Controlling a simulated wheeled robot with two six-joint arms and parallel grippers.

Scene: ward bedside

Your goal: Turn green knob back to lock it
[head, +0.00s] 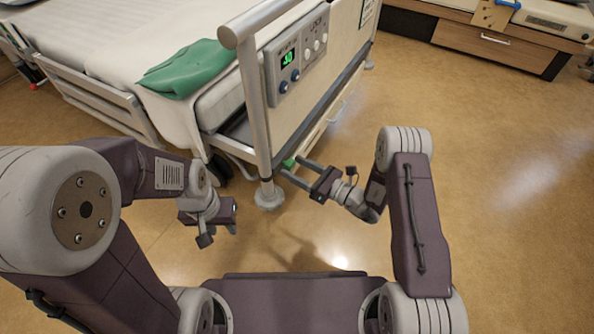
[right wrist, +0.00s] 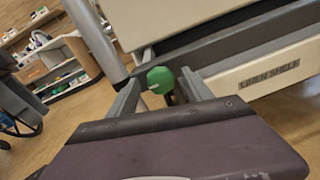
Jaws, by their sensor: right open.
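The green knob (head: 289,163) is low on the bed frame, beside the foot-end post, and is partly hidden in the head view. In the right wrist view the round green knob (right wrist: 160,79) shows between and just beyond the fingertips. My right gripper (head: 293,167) is open and points at the knob; its two fingers (right wrist: 161,88) stand on either side of the line to it. I cannot tell whether either finger touches it. My left gripper (head: 222,226) hangs left of the bed post, away from the knob; its finger gap is not clear.
The grey bed post (head: 254,110) stands close by the knob. A shelf labelled LINEN SHELF (right wrist: 270,75) is right of the knob. A control panel (head: 297,57) is on the footboard, and a green cloth (head: 188,70) lies on the bed. The floor at right is clear.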

